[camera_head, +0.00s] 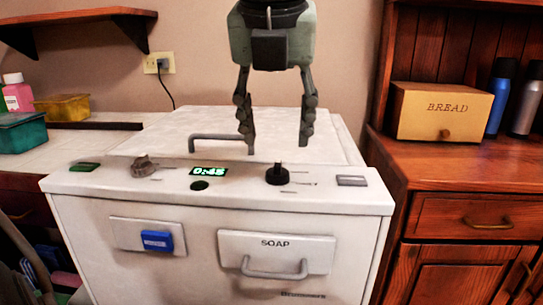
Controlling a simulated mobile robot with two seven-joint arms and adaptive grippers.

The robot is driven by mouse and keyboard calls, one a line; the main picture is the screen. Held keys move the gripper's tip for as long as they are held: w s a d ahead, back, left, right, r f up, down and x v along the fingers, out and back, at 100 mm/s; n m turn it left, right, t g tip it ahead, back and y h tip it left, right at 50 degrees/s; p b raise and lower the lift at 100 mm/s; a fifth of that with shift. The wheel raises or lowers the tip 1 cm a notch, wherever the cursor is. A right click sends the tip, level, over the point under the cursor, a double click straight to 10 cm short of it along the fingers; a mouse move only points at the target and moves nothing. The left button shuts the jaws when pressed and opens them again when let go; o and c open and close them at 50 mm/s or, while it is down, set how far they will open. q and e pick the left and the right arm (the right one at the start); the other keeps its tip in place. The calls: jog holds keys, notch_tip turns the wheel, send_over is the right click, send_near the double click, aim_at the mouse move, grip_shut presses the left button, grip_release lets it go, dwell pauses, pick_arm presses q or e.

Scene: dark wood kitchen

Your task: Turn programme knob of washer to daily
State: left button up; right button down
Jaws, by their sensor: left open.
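The washer (70,215) is a white top-handled machine with a control strip along its front top edge. A black knob (277,175) stands on the right of the strip, and a grey-brown knob (143,166) on the left. The labels beside them are too small to read, so I cannot tell which is the programme knob or where daily lies. A green display (208,171) between them reads 0:45. My left gripper (278,147) points down with its fingers spread, empty, appearing just above and behind the black knob. My right gripper is not in view.
A grey handle (215,137) on the lid lies near my left finger. A SOAP drawer (275,250) and a blue button (157,241) are on the front. A wooden cabinet with a BREAD box (440,112) stands right; tubs and a pink bottle (17,93) sit left.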

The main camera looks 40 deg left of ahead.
aim_at(278, 165)
pick_arm(q)
jog(key=x, duration=0.6)
jog(key=shift+f, duration=0.25)
jog(key=c, duration=1.1)
jog(key=shift+c, duration=0.2)
